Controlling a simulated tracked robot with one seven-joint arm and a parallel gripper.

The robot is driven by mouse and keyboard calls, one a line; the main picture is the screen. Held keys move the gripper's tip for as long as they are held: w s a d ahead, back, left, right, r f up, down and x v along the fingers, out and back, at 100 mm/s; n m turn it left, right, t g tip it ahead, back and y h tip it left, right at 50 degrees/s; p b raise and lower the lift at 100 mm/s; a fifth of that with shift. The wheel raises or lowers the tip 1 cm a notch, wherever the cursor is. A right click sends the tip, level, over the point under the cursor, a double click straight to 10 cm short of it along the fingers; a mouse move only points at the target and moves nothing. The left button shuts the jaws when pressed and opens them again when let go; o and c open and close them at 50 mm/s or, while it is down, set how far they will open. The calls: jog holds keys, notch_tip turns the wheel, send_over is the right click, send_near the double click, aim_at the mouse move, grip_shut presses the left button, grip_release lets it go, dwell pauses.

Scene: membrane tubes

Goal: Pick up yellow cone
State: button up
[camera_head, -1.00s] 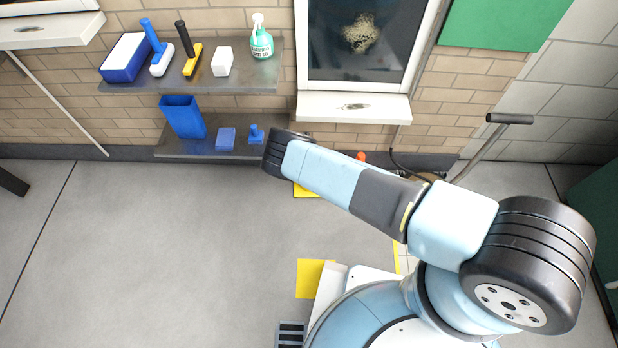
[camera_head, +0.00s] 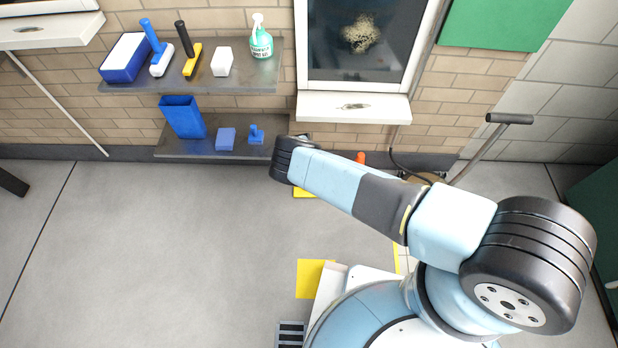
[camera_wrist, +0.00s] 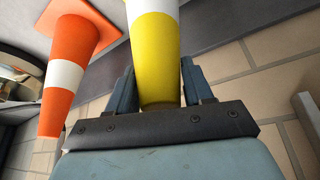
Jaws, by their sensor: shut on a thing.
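The yellow cone (camera_wrist: 158,55), yellow with a white band, shows in the wrist view between the fingers of my gripper (camera_wrist: 165,85). The gripper is shut on it. One dark blue finger lies on each side of the cone. The cone's upper part in the picture runs out of the frame, so its far end is hidden. In the head view my arm hides the gripper, and I cannot make out the cone itself there.
An orange cone (camera_wrist: 70,60) with a white band stands left of the yellow cone in the wrist view; a bit of orange (camera_head: 361,157) shows behind my arm. A brick wall, a lower shelf (camera_head: 180,147) and a window ledge (camera_head: 353,107) are close by. The floor at left is clear.

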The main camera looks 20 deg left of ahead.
grip_shut()
dwell(0.5)
